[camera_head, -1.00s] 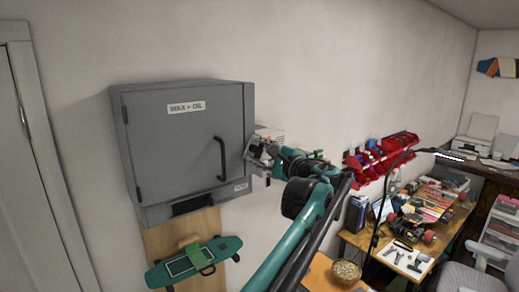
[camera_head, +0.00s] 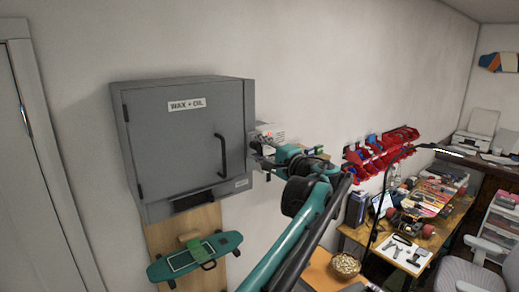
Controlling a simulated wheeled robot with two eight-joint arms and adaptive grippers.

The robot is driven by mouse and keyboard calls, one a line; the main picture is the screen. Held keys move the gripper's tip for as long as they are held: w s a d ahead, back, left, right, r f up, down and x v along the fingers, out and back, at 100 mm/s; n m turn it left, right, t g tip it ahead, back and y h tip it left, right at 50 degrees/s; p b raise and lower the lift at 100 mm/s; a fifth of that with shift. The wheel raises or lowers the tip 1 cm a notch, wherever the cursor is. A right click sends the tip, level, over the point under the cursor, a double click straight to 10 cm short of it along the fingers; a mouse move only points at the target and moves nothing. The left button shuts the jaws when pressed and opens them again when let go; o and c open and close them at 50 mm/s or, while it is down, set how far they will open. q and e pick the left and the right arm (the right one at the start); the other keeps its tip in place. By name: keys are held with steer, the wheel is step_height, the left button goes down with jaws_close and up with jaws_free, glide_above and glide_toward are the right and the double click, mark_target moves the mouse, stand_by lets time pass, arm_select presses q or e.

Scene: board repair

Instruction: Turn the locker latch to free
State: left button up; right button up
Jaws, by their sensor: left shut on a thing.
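The grey locker (camera_head: 170,150) hangs on the wall at the left, with a "WAX + OIL" label and a black bar handle (camera_head: 222,155) on its closed door. My left gripper (camera_head: 259,150) is at the locker's right side, beside the door handle and at about its height. It is shut on the locker latch there. The latch is too small and too covered by the gripper and the locker's edge to tell which way it is turned. My right gripper is not in view.
A green skateboard (camera_head: 190,262) hangs on a wooden panel below the locker. A light box-shaped thing (camera_head: 272,131) shows behind my gripper. Red bins (camera_head: 380,150) hang on the wall to the right. A cluttered workbench (camera_head: 352,236) with a bowl (camera_head: 345,266) stands below them.

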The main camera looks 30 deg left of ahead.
arm_select(q)
steer(key=o, duration=1.2)
steer(key=shift+c, duration=0.2)
steer(key=v, duration=1.2)
steer(key=shift+f, duration=0.15)
